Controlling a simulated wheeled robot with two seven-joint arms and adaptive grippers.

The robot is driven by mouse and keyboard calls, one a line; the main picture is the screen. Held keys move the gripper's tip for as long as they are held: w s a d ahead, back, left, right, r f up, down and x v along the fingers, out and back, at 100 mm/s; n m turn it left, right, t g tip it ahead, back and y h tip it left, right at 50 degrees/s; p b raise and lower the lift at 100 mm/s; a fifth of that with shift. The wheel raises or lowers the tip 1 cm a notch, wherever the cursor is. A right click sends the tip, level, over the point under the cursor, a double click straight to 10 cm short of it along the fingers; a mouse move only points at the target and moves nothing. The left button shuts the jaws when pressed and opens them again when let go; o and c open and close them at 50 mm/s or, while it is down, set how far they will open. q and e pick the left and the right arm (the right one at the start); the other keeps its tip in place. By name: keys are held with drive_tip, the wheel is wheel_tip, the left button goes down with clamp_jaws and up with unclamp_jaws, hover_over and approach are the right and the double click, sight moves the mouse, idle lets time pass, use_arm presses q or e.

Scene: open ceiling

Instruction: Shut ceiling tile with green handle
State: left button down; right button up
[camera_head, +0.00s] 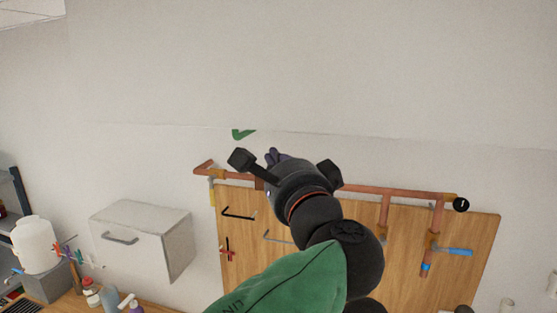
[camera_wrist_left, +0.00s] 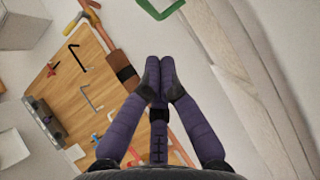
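The ceiling tile (camera_head: 330,70) is a large pale panel filling the upper head view; it appears to hang open, with its lower edge crossing above the pegboard. The green handle (camera_head: 243,133) shows as a small piece at that lower edge. In the left wrist view the handle (camera_wrist_left: 160,16) is a green bracket at the top edge, partly cut off. My left gripper (camera_head: 278,157) is just below and right of the handle in the head view, apart from it. Its purple fingers (camera_wrist_left: 160,78) are together with nothing seen between them. My right gripper is out of view.
Copper pipes (camera_head: 385,192) run along a wooden tool board (camera_head: 460,240) on the wall behind my left arm. A white cabinet (camera_head: 140,238) hangs at the left. A white jug (camera_head: 33,243) and bottles stand at the lower left. Space left of the gripper looks free.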

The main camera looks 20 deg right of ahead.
use_arm(q)
drive_tip(key=p, duration=0.2)
approach(245, 133)
drive_tip(key=w+d, duration=0.2)
drive_tip(key=d, duration=0.1)
drive_tip(key=w+a, duration=0.2)
drive_tip(key=a, duration=0.1)
drive_tip(key=shift+a+r+p, duration=0.1)
drive_tip(key=shift+r+p, duration=0.25)
drive_tip(key=shift+p, duration=0.05)
drive_tip(key=shift+w, duration=0.1)
drive_tip(key=shift+d, duration=0.2)
